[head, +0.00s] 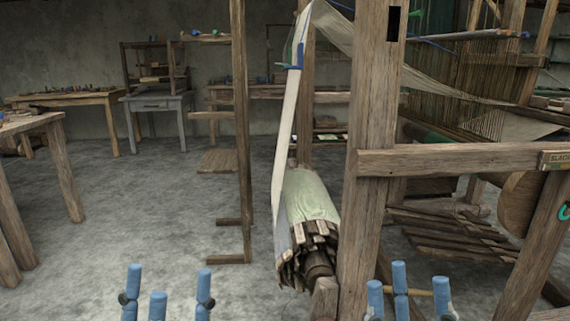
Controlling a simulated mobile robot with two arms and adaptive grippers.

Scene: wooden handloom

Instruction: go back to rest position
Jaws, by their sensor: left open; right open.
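My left gripper (168,285) shows at the bottom edge, left of centre, with its blue fingers pointing up, spread and empty over the floor. My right gripper (408,283) shows at the bottom edge, right of the thick post, also with blue fingers up and apart. A thin wooden piece (420,293) shows between two of its fingers; I cannot tell whether it touches them. Both wrists and arms are cut off below the picture. The wooden handloom (372,150) stands in front of me, with a cloth-covered beam (312,193) low in the middle.
A pale cloth strip (285,140) runs from the loom top to the beam. A horizontal rail (460,160) crosses at right. A slim upright frame (240,130) stands left of the beam. Tables (75,99) line the back and left. Grey floor (140,215) is clear at left.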

